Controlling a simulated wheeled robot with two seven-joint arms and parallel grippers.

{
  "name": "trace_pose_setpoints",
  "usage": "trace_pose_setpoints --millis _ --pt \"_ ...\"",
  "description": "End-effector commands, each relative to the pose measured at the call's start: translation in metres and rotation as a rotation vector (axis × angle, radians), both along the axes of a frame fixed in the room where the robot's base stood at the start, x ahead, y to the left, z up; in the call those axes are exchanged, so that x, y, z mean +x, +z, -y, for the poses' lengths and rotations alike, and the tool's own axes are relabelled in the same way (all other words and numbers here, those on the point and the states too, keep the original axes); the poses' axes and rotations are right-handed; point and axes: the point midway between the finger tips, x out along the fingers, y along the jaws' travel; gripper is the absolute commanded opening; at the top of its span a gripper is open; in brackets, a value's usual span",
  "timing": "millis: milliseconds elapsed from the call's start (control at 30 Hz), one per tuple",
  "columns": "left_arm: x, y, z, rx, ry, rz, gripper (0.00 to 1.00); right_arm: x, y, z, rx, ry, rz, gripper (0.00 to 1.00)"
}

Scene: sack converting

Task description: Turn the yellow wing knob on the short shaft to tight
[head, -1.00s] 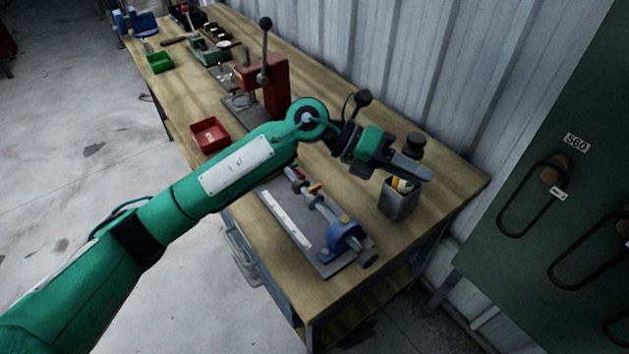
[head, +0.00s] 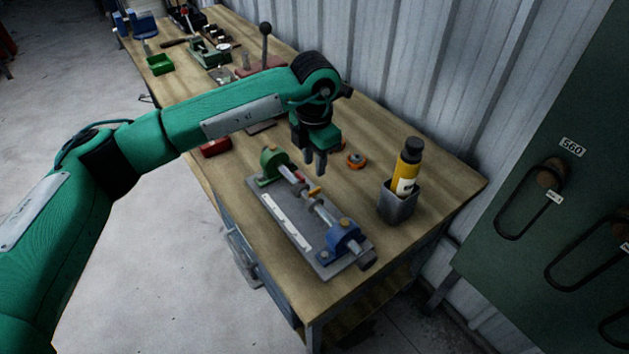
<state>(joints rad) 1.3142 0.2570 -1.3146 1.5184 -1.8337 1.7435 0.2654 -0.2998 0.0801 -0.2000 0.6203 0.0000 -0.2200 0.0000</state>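A grey fixture plate (head: 290,227) lies on the bench, with a green bracket (head: 272,165) at its far end and a blue block (head: 340,243) at its near end. A thin shaft with collars runs between them. A small orange-yellow piece (head: 314,190) sits by the shaft, and a small yellow knob (head: 344,222) tops the blue block. I cannot tell which is the wing knob or how tight it is. My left gripper (head: 314,172) points down above the far half of the fixture, fingers apart and empty. My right gripper is out of view.
A grey cup (head: 398,208) holding a yellow bottle (head: 406,172) stands right of the fixture. An orange ring-like part (head: 356,160) lies behind the gripper. A red bin (head: 215,147) is partly hidden by my arm. A red lever press (head: 264,62) stands farther back.

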Motion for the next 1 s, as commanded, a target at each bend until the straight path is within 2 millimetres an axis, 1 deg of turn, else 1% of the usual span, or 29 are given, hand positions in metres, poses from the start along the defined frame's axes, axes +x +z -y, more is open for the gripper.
trace_pose_setpoints --millis 33,200,300,400,600,833,867,900,1000 --pt "-0.001 -0.009 0.0 0.0 0.001 -0.005 0.3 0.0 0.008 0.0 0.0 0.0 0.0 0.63" --pt "-0.001 -0.044 0.0 -0.001 0.0 -0.004 0.3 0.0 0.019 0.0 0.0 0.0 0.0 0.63" --pt "-0.001 -0.061 0.0 -0.001 0.0 -0.004 0.3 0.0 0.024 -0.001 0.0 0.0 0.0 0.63" --pt "-0.001 -0.074 0.0 -0.002 -0.001 -0.004 0.3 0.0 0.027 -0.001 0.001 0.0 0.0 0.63" --pt "0.0 -0.085 0.001 -0.003 -0.002 0.0 0.3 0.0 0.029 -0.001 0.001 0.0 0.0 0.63" --pt "0.0 -0.086 0.001 -0.003 -0.002 0.0 0.3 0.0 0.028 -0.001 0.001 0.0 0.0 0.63" --pt "0.0 -0.085 0.001 -0.003 -0.002 0.0 0.26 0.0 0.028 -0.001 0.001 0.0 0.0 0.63" --pt "0.0 -0.085 0.001 -0.003 -0.002 0.0 0.18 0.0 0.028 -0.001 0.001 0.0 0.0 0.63" --pt "0.0 -0.085 0.001 -0.003 -0.002 0.0 0.0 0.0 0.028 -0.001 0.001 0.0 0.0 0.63"
